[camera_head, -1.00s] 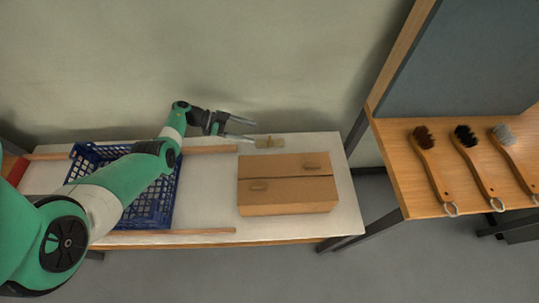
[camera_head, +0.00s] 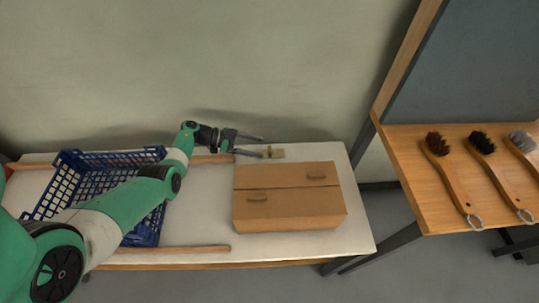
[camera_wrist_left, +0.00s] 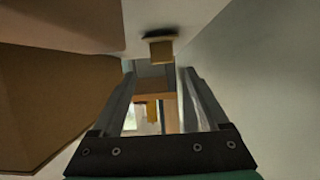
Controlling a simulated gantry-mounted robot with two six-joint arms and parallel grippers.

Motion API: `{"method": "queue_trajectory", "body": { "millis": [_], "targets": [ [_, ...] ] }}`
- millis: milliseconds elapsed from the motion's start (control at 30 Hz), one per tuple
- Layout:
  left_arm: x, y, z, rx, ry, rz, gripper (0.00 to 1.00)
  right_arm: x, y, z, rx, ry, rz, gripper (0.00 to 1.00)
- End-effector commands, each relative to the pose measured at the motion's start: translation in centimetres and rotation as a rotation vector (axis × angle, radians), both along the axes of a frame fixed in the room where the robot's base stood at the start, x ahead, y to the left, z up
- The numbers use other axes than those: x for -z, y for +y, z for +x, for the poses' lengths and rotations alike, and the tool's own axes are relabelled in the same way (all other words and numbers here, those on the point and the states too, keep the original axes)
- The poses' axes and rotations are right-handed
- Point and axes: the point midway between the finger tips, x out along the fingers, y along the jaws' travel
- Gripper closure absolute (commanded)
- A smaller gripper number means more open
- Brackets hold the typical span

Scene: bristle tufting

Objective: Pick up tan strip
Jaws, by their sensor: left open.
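The tan strip (camera_head: 277,153) is a small pale tan piece on the white table behind the cardboard box, near the back edge. Part of it is hard to separate from the lower fingertip in the head view. My left gripper (camera_head: 262,146) is open with nothing held, its fingers pointing right, and the fingertips reach the strip's left end. In the left wrist view, a small tan block with a dark edge (camera_wrist_left: 161,52) shows just beyond the gap between the open fingers (camera_wrist_left: 159,74); I take it for the strip. My right gripper is not in view.
The closed cardboard box (camera_head: 290,198) stands just in front of the strip. A blue crate (camera_head: 62,180) stands left, under my left arm. Wooden bars (camera_head: 212,160) lie along the table. Several brushes (camera_head: 450,178) lie on the wooden bench at right. The wall is close behind.

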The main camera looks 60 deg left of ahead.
Motion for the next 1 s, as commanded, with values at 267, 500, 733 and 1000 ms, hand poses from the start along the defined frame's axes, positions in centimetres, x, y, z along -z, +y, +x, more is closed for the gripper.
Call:
{"method": "queue_trajectory", "body": {
  "millis": [267, 500, 733, 1000],
  "targets": [
    [2.2, -1.0, 3.5, 0.004, -0.001, 0.001, 0.22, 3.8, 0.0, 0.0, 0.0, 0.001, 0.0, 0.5],
    [1.9, -1.1, 3.6, 0.001, 0.0, 0.0, 0.24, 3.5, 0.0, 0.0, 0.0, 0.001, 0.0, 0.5],
    [1.9, -1.1, 3.6, 0.001, 0.0, 0.0, 0.66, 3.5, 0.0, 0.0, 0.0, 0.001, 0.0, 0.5],
    [2.0, -1.1, 3.6, 0.001, 0.0, 0.0, 1.0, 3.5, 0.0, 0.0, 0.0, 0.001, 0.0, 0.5]
  ]
}}
